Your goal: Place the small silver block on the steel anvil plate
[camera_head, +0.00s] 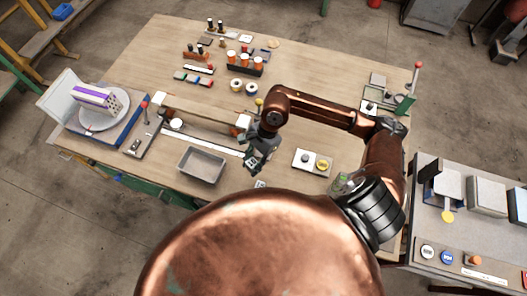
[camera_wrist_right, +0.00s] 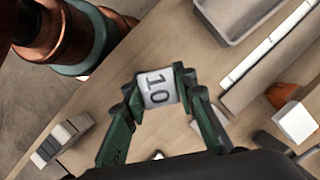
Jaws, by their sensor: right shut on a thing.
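My right gripper (camera_head: 257,160) hangs over the front middle of the wooden table, right of a grey metal tray. The block sits between the two green fingers. In the head view it is small and partly covered by the gripper. My left gripper is not in view.
The grey tray (camera_head: 201,166) stands left of the gripper. A white board (camera_head: 299,168) with silver and yellow round pieces lies to its right. A white cube (camera_wrist_right: 294,121) and several small blocks (camera_wrist_right: 60,140) show near the gripper.

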